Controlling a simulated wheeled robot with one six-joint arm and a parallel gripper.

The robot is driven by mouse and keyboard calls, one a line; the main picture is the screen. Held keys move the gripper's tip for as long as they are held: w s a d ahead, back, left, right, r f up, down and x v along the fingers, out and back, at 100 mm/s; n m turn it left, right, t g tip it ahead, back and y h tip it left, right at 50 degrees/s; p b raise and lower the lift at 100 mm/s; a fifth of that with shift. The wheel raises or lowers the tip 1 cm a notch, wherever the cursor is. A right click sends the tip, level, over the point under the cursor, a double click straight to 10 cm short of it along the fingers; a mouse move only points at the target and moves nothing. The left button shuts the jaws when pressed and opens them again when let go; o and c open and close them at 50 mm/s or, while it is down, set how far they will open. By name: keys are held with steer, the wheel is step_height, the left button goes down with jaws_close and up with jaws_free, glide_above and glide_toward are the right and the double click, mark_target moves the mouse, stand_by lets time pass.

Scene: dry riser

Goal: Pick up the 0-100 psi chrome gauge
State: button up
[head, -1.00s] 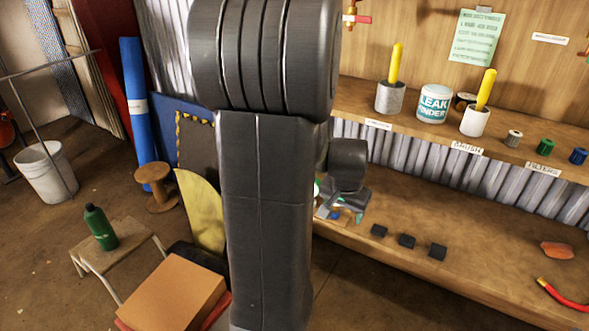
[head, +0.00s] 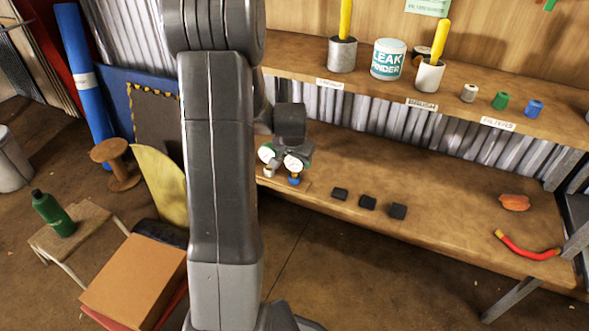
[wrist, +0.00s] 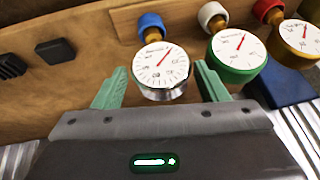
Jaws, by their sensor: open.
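A chrome-rimmed gauge (wrist: 160,68) with a white dial and a blue fitting stands at the front of a wooden holder in the wrist view. Its dial figures are too small to read surely. It also shows in the head view (head: 293,163), just below my gripper. My gripper (wrist: 158,88) is open, with one pale green finger to each side of the chrome gauge; I cannot tell whether they touch it. A green-rimmed gauge (wrist: 238,52) with a white fitting stands close beside the right finger. A brass-coloured gauge (wrist: 300,42) with a red fitting is farther right.
Several black blocks (head: 367,202) lie on the bench (head: 440,225) right of the gauges. An orange lump (head: 514,202) and a red hose with yellow ends (head: 526,247) lie farther right. A shelf (head: 300,68) with cups and a leak finder tub (head: 388,60) runs above.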

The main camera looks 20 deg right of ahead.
mark_target(296, 163)
steer(key=b+x, duration=0.1)
steer(key=x, duration=0.4)
steer(key=shift+w+d+b, duration=0.2)
steer(key=shift+b, duration=0.2)
steer(key=shift+r, duration=0.1)
steer(key=shift+c, duration=0.4)
